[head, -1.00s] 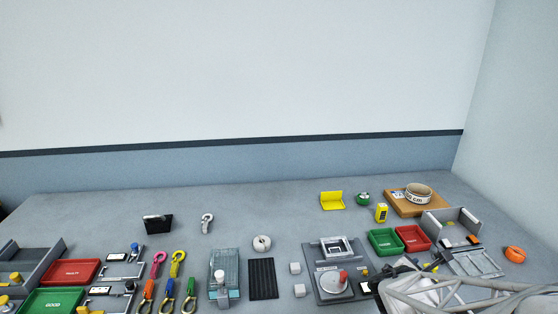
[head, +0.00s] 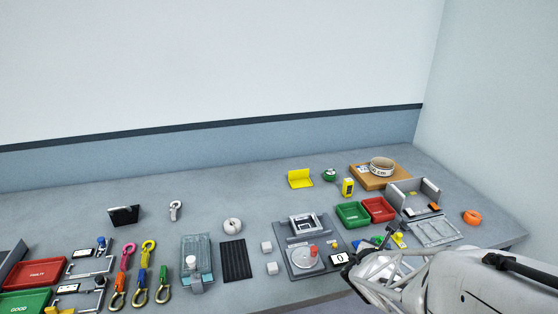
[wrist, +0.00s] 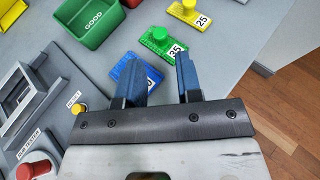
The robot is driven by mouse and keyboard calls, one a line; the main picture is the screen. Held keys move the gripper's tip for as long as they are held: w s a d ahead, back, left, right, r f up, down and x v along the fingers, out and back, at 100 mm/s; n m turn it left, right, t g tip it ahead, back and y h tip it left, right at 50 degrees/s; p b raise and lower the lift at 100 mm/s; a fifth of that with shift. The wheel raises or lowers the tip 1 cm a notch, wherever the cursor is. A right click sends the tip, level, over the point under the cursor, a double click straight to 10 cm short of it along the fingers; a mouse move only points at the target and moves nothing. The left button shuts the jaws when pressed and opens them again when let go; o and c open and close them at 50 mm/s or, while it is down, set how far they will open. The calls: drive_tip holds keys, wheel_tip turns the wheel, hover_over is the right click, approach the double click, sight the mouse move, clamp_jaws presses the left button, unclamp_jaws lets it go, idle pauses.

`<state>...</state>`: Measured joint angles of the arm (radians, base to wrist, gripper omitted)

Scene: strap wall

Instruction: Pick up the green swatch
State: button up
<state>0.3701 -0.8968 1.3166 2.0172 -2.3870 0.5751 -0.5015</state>
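The green swatch (wrist: 150,37) is a flat plate with a round green knob and a "35" label, lying on the table in the wrist view. My gripper (wrist: 157,58) is open and empty. Its two blue fingers are apart, with the green swatch just beyond and between their tips; the height gap cannot be told. A blue swatch (wrist: 123,72) lies partly behind the left finger. A yellow swatch (wrist: 188,13) labelled "25" lies farther off.
A green tray marked GOOD (wrist: 95,24) stands left of the swatches, with a red tray (head: 379,208) beside it. A grey fixture with a red knob (head: 314,252) is to the left. The table's edge is close on the right in the wrist view.

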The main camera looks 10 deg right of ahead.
sight(382, 240)
drive_tip(key=shift+w+d+f, duration=0.3)
drive_tip(key=shift+w+d, duration=0.15)
drive_tip(key=shift+x, duration=2.55)
clamp_jaws()
